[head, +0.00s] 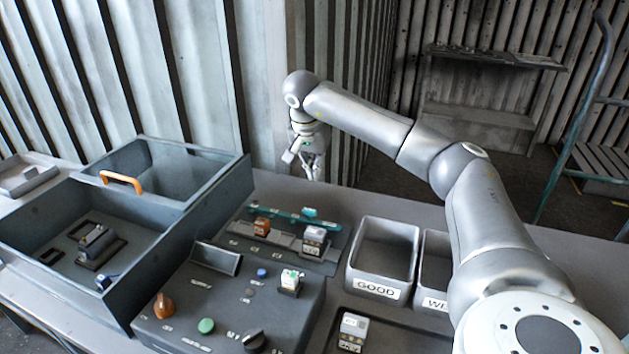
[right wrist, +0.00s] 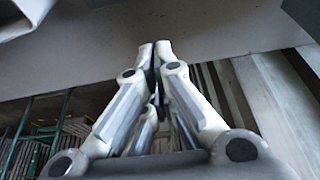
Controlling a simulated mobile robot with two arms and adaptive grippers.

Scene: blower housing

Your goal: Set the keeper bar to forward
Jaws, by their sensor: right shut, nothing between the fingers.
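A thin teal bar (head: 290,218), which looks like the keeper bar, lies along the back of a dark fixture plate (head: 240,243). A small teal knob or tab (head: 309,212) shows on it towards its right end. I cannot read the small labels near it, so its setting is unclear. My right gripper (head: 312,172) is behind the fixture near the table's back edge, pointing down and apart from the bar. In the right wrist view its fingers (right wrist: 155,50) are shut together with nothing between them. My left gripper is not in view.
An orange block and a grey-white block (head: 314,238) stand on the fixture. A control box (head: 230,300) with knobs and buttons is in front. A bin marked GOOD (head: 378,290) and another bin stand right. A large grey housing (head: 215,190) with an orange handle (head: 121,181) is left.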

